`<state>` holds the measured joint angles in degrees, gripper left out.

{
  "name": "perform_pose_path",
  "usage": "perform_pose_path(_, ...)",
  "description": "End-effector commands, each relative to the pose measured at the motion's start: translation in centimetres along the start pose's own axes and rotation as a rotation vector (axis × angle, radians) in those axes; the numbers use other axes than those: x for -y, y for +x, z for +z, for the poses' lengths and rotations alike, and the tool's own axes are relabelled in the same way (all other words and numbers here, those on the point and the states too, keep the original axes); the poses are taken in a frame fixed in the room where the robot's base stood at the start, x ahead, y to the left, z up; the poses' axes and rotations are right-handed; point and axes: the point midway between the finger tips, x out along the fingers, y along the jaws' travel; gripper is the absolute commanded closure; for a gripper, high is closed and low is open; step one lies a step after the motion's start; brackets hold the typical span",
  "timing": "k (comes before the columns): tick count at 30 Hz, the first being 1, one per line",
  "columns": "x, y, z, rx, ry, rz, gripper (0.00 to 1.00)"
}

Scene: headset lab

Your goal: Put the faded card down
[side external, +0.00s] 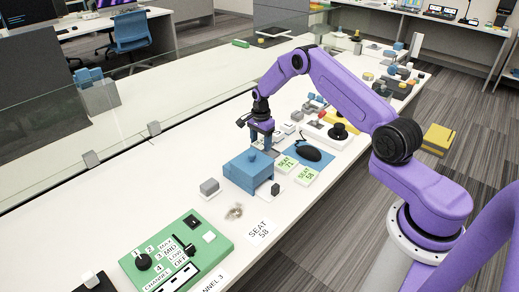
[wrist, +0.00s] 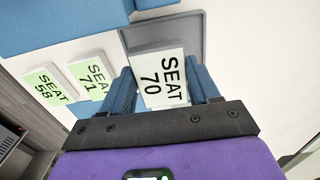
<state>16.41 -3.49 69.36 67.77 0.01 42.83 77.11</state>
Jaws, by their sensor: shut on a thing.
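My gripper (wrist: 161,84) is shut on a pale, near-white card (wrist: 160,76) marked SEAT 70, with one blue finger at each side of it. The card looks more faded than the two green cards, SEAT 71 (wrist: 93,76) and SEAT 58 (wrist: 47,88), which lie to its left in the wrist view. A grey tray-like piece (wrist: 189,24) shows behind the held card; I cannot tell whether they touch. In the side view my gripper (side external: 261,141) points down just behind the blue box (side external: 241,177).
A glass screen (side external: 165,100) runs along the table's far edge.

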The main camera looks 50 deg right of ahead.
Motion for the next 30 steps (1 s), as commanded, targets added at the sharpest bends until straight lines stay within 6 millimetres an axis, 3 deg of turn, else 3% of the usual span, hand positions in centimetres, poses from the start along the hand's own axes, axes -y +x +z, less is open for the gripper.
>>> perform_pose_path(8, 0.9, 1.2, -0.2, 0.0, 0.0, 0.0, 0.75)
perform_pose_path(15, 0.8, 3.9, -0.1, 0.001, -0.001, 0.0, 0.75)
perform_pose_path(28, 0.8, 4.4, -0.1, 0.001, -0.001, 0.0, 0.75)
perform_pose_path(29, 0.8, 4.3, -0.1, 0.001, -0.001, 0.0, 0.3)
perform_pose_path(30, 0.8, 4.3, -0.1, 0.001, -0.001, -0.001, 0.17)
